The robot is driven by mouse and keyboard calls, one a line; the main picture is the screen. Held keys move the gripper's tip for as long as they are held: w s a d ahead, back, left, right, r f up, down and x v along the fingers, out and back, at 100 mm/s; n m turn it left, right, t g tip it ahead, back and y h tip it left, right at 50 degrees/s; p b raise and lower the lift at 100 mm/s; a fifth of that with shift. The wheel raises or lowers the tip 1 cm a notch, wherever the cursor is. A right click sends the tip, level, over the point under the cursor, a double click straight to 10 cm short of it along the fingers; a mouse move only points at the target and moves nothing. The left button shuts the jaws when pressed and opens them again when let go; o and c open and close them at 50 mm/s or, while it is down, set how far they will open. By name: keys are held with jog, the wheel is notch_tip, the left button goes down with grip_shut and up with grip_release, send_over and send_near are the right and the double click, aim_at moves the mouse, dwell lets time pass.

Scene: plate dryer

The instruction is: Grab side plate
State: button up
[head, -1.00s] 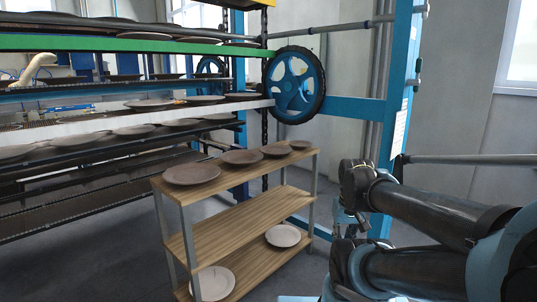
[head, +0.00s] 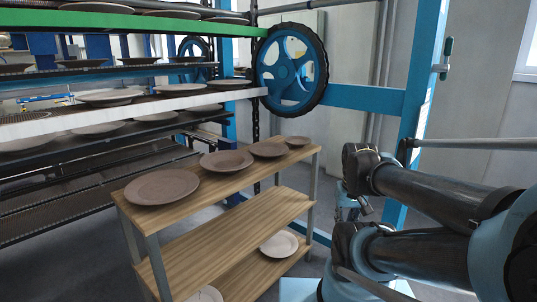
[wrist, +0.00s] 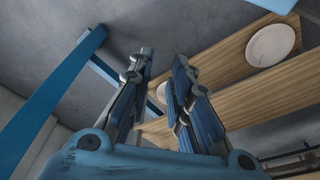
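A wooden shelf cart (head: 210,232) stands ahead. On its top are several brown plates in a row: a large one (head: 162,187) at the near end, a medium one (head: 226,160), another (head: 267,149) and a small one (head: 297,141) at the far end. Paler plates lie lower, one at the right (head: 279,244) and one cut off at the bottom edge (head: 205,294). I cannot tell which is the side plate. My gripper (wrist: 164,58) is open and empty in the wrist view, apart from the plates. A pale plate (wrist: 270,45) on wooden boards shows beyond it.
A tall plate-drying rack (head: 180,103) with plates on its tiers stands behind and left of the cart. A blue wheel (head: 291,70) and a blue post (head: 420,115) stand behind and right. Grey floor shows around the cart.

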jog(key=w+a+r+m+g+y, duration=0.1)
jog(key=w+a+r+y, duration=0.2)
jog(key=w+r, duration=0.45)
jog(key=w+a+r+y, duration=0.3)
jog(key=w+r, duration=0.2)
jog(key=w, duration=0.5)
jog(key=w+d+r+y, duration=0.2)
jog(key=w+y, duration=0.2)
jog(key=w, duration=0.8)
jog(key=w+d+r+y, duration=0.1)
jog(key=w+d+y, duration=0.2)
jog(key=w, duration=0.9)
send_near(290, 157)
jog(key=a+r, duration=0.3)
jog(key=a, duration=0.1)
jog(key=shift+f+x, duration=0.2)
jog(key=shift+x, duration=1.3)
jog(key=shift+f+x, duration=0.25)
jog(key=shift+x, duration=1.25)
jog(key=shift+s+d, duration=0.1)
jog(key=shift+d, duration=0.15)
grip_shut()
